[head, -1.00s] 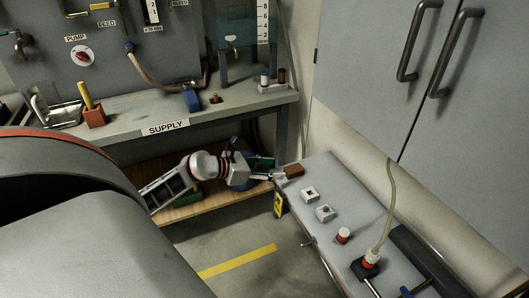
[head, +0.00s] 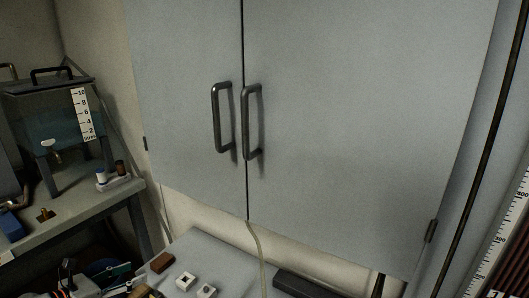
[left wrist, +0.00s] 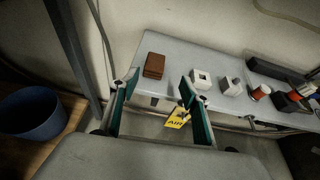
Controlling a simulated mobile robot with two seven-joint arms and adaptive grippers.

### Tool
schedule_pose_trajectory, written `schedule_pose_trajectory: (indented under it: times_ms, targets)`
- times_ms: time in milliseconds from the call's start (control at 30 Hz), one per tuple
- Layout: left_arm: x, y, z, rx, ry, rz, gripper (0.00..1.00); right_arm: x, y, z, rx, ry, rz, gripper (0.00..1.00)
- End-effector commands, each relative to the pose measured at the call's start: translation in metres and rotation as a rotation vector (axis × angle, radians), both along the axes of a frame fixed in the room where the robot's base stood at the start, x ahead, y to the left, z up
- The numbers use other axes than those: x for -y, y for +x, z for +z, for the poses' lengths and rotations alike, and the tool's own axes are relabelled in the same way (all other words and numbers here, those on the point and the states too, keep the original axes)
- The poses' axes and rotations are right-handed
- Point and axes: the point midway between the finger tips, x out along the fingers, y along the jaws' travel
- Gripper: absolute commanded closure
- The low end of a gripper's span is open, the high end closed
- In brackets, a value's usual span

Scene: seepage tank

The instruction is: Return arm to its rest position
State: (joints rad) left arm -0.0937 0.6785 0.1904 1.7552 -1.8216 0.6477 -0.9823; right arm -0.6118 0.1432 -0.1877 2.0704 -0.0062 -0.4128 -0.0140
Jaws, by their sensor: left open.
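My left gripper (head: 133,287) shows at the bottom left of the head view, partly cut off by the lower edge. In the left wrist view my left gripper (left wrist: 158,82) is open, its two teal-lined fingers wide apart with nothing held between them. A brown block (left wrist: 154,65) lies on the grey bench top just beyond the fingertips, apart from them. The brown block also shows in the head view (head: 162,262). My right gripper is not in view.
On the grey bench (left wrist: 222,57) stand a white block with a square hole (left wrist: 201,79) and another pale fixture (left wrist: 231,87). A yellow AIR tag (left wrist: 178,118) hangs at its front edge. A blue bin (left wrist: 32,113) stands at left.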

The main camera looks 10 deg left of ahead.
Motion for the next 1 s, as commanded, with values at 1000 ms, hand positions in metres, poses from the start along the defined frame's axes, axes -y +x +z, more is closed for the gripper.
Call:
schedule_pose_trajectory:
  times_ms: [1000]
  targets:
    - [0.249,-0.230,-0.106,-0.807,-2.465,1.376,0.54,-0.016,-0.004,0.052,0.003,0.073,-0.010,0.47]
